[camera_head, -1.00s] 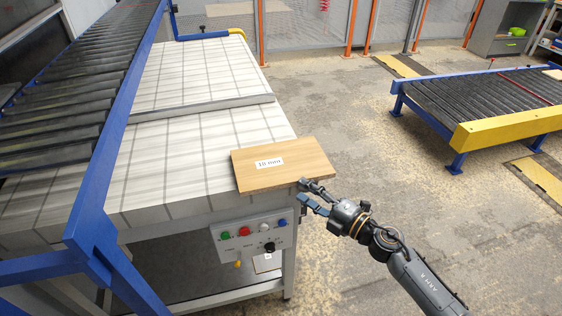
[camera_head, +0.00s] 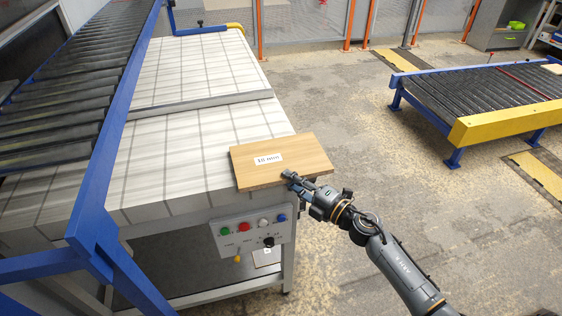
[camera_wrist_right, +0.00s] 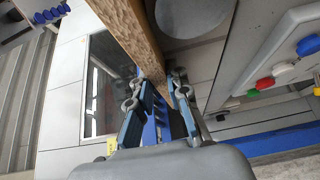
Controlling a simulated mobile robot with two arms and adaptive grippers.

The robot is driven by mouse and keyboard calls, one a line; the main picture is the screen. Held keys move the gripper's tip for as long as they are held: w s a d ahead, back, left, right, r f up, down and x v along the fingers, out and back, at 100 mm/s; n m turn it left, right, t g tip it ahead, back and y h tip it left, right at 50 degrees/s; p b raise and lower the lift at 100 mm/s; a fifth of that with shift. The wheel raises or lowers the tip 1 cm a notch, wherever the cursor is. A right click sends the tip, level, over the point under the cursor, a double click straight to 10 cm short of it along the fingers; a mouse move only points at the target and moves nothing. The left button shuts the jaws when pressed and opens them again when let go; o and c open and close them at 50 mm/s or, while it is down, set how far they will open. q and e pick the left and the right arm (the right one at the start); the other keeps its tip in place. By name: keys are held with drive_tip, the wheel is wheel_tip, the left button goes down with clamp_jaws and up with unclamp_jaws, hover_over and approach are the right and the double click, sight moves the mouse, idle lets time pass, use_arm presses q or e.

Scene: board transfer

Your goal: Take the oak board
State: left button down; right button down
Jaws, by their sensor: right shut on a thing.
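The oak board (camera_head: 300,150) is a light brown wooden slab with a white label that seems to read 18 mm. It lies at the near right corner of the white tiled table (camera_head: 180,150), with its right end past the table's edge. My right gripper (camera_head: 289,178) is shut on the board's near edge, with one finger above it. The right wrist view shows the board's edge (camera_wrist_right: 137,32) between the two fingers (camera_wrist_right: 160,90). The lower finger is hidden in the head view. My left gripper is not in view.
A control panel (camera_head: 250,234) with coloured buttons sits on the table's front, below the board. A blue-framed roller conveyor (camera_head: 60,115) runs along the left. Another roller conveyor (camera_head: 485,95) with a yellow end stands at the right. Open floor lies between.

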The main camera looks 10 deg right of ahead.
drive_tip(key=shift+r, duration=0.15)
drive_tip(key=r, duration=0.1)
drive_tip(key=r+p, duration=0.1)
drive_tip(key=r, duration=0.2)
drive_tip(key=shift+s+r+p, duration=0.1)
drive_tip(key=shift+s+p, duration=0.15)
drive_tip(key=shift+p, duration=0.15)
drive_tip(key=s+a+r+p, duration=0.3)
drive_tip(key=s+r+p, duration=0.7)
drive_tip(key=s+r, duration=0.3)
drive_tip(key=shift+r, duration=0.85)
